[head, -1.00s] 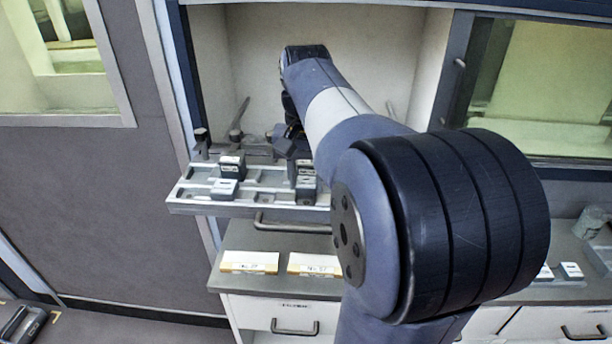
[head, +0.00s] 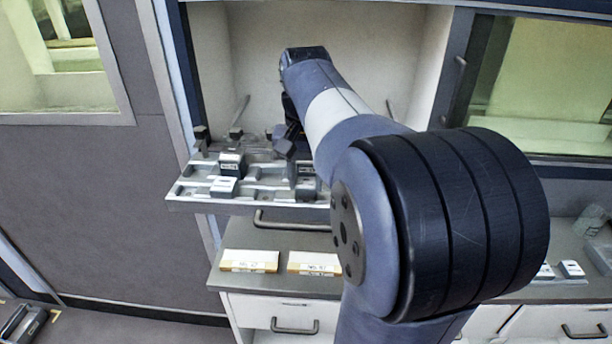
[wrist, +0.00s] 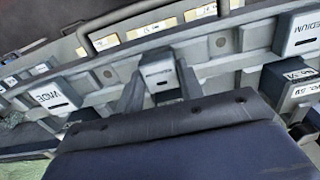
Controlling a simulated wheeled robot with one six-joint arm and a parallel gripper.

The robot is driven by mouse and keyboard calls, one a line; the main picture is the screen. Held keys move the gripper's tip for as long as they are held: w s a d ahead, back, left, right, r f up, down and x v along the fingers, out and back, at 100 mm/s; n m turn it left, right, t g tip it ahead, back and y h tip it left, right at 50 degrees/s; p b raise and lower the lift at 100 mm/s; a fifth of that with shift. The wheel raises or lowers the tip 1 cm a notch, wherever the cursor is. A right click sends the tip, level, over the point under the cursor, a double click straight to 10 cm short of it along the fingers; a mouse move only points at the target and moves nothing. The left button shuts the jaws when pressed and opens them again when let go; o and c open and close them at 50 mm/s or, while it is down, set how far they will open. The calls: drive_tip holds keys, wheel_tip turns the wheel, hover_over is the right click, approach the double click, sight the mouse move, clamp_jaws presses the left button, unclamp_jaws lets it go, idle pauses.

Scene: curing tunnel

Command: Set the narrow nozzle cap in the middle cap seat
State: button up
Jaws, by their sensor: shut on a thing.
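My gripper (wrist: 160,91) is shut on a small grey cap with a white top, the narrow nozzle cap (wrist: 160,74), in the wrist view. Its label is too small to read. The cap sits between the fingers, low over the grey tray (wrist: 215,73); I cannot tell whether it rests in a seat. A cap marked WIDE (wrist: 52,95) is to its left and one marked MEDIUM (wrist: 297,34) to its right. In the head view the tray (head: 190,203) juts from the opening. My gripper (head: 285,148) is over its back part, its fingertips and the held cap largely hidden by my arm.
More caps or blocks stand on the tray, including a dark one (head: 231,163) and a white-topped one (head: 223,187). Below are a drawer cabinet (head: 270,306) and two labelled cards (head: 249,261) (head: 314,263) on its top. Tunnel side walls flank my arm.

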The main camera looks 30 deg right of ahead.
drive_tip(key=shift+f+b, duration=0.35)
drive_tip(key=shift+f, duration=0.25)
drive_tip(key=o, duration=1.2)
drive_tip(key=shift+c, duration=0.2)
wheel_tip(320, 180, up, 11)
drive_tip(key=shift+s, duration=0.15)
drive_tip(key=shift+a+f, duration=0.1)
drive_tip(key=shift+f, duration=0.15)
wheel_tip(320, 180, down, 10)
drive_tip(key=shift+f, duration=0.25)
drive_tip(key=shift+r, duration=0.2)
